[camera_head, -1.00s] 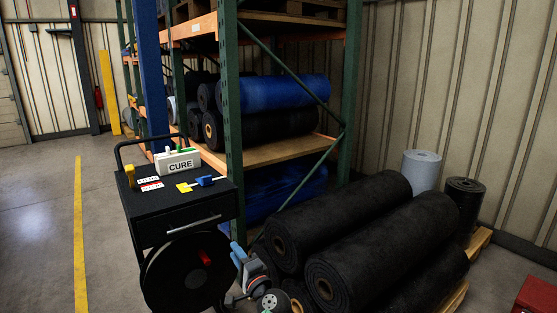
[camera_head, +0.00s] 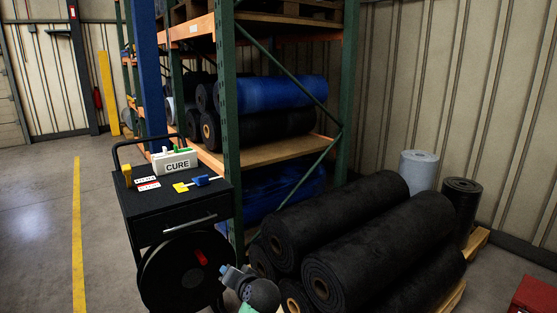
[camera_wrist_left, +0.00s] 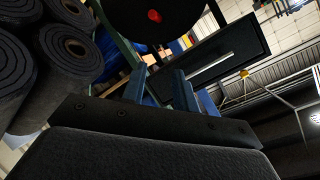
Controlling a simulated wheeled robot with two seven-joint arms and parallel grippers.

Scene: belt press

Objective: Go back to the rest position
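My left gripper (camera_head: 227,272) shows at the bottom middle of the head view, beside the black cart's reel and in front of the rubber rolls. It is partly cut off by the picture's lower edge. In the left wrist view its two blue fingers (camera_wrist_left: 160,88) stand apart with a gap between them, and I see nothing held. That view is tilted, looking up at the cart drawer. My right gripper is not in view.
A black cart (camera_head: 148,203) carries a CURE box (camera_head: 176,164) and small items on top; a black reel (camera_head: 172,285) is at its front. Large black rolls (camera_head: 345,235) lie right of it. A shelf rack (camera_head: 227,130) stands behind. Floor at left is clear.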

